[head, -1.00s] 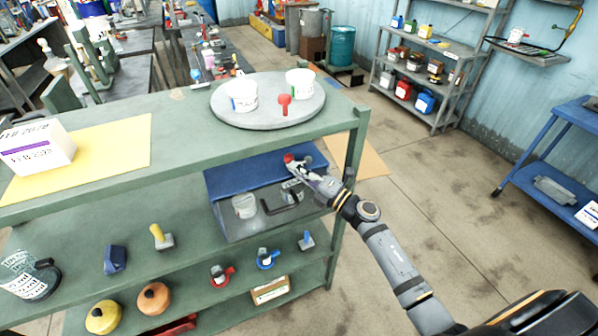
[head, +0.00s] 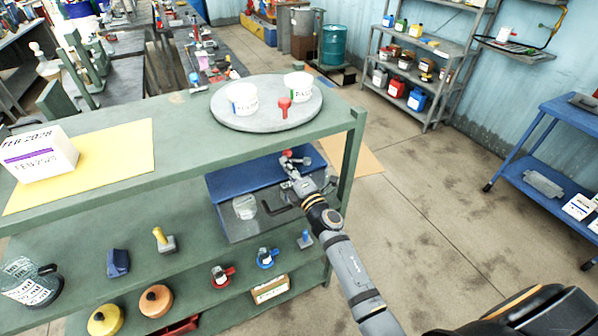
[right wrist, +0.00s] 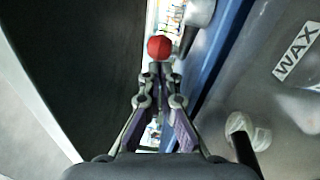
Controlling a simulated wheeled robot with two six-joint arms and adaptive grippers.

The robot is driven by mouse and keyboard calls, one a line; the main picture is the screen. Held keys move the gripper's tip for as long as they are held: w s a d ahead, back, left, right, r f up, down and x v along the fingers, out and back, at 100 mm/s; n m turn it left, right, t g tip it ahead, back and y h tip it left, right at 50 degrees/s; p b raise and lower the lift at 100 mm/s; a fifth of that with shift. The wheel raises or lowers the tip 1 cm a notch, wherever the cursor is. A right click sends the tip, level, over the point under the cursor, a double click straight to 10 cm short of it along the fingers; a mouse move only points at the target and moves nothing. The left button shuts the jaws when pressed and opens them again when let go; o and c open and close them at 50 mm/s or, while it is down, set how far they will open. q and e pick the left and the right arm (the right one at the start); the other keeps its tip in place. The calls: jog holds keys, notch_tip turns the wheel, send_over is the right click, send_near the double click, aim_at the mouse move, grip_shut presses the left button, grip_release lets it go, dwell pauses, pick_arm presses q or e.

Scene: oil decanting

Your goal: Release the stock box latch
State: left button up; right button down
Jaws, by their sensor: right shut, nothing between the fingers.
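The stock box has a blue lid (head: 232,183) and a grey see-through front, and sits on the middle shelf at its right end. In the right wrist view its front carries a WAX label (right wrist: 296,50). A black bent handle (head: 274,210) sticks out from the front. A red ball knob (head: 287,153) stands at the lid's back edge, and it also shows in the right wrist view (right wrist: 160,47). My right gripper (right wrist: 161,68) is shut and empty, its tips right at the knob; contact is unclear. My left gripper is out of view.
The green top shelf (head: 200,123) overhangs the box from behind, with a round grey turntable (head: 267,124) holding two white tubs and a red-handled item. A green post (head: 352,150) stands close right of my right arm.

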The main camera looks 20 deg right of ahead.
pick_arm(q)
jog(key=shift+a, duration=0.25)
pick_arm(e)
jog(key=shift+s, duration=0.15)
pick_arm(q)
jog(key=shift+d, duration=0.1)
pick_arm(e)
jog(key=v, duration=1.1)
jog(key=shift+s, duration=0.3)
jog(key=shift+w, duration=0.1)
